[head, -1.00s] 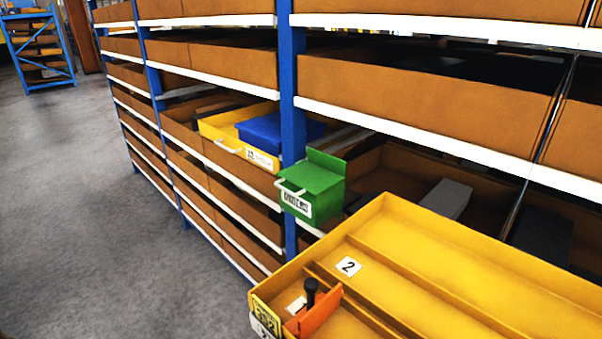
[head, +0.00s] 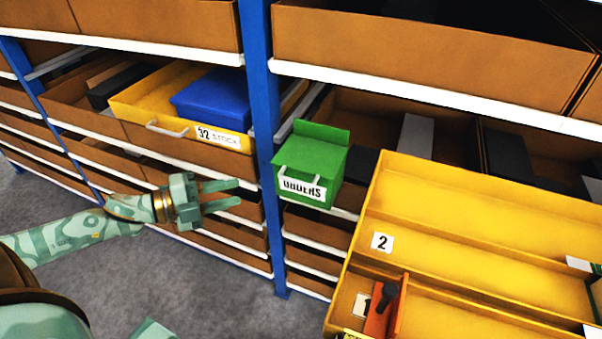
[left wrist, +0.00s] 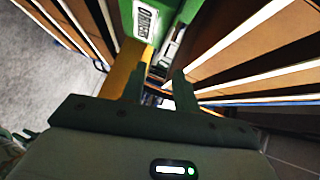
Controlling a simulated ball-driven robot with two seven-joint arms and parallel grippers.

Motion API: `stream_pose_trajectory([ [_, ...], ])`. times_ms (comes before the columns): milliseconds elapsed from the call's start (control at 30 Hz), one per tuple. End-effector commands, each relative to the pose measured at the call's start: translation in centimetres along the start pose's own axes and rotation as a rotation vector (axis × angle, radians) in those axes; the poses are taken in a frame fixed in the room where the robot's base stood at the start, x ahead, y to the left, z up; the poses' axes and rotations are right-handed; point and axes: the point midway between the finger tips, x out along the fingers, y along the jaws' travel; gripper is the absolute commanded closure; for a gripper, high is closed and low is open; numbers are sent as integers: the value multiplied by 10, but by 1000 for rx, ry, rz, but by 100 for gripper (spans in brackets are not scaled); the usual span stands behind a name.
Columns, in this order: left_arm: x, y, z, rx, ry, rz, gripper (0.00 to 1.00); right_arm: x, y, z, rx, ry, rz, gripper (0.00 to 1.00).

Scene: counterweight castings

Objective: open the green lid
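The green box (head: 322,190) labelled "ORDERS" hangs at the blue shelf post, with a raised back plate behind its lid. Its green lid (head: 305,158) lies down, shut, with a pale handle (head: 298,178) at the front edge. My left gripper (head: 240,193) is open and empty, to the left of the box and pointing at it, with a gap between. In the left wrist view, the green box (left wrist: 128,14) shows at the top beyond the two spread fingers (left wrist: 157,85); its lid cannot be made out there. My right gripper is not in view.
A yellow bin (head: 140,104) with a blue box (head: 215,100) stands on the shelf left of the blue post (head: 262,100). A large yellow tray (head: 450,220) juts out at right, holding an orange piece with a black knob (head: 388,296). Floor is free at lower left.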

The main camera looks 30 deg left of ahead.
Motion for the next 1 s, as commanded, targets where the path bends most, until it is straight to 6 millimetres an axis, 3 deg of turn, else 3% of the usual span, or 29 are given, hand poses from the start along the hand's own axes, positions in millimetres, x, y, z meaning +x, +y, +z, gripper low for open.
stream_pose_trajectory([
  [100, 8, -9, -12, 29, 45, -3, 69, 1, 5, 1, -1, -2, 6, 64],
  [267, 29, -9, -12, 31, 45, -6, 69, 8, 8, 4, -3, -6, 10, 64],
  [600, 88, -12, -14, 29, 41, -7, 69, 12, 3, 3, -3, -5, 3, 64],
  [1000, 155, -11, -16, 24, 39, -5, 69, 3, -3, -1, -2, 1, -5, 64],
])
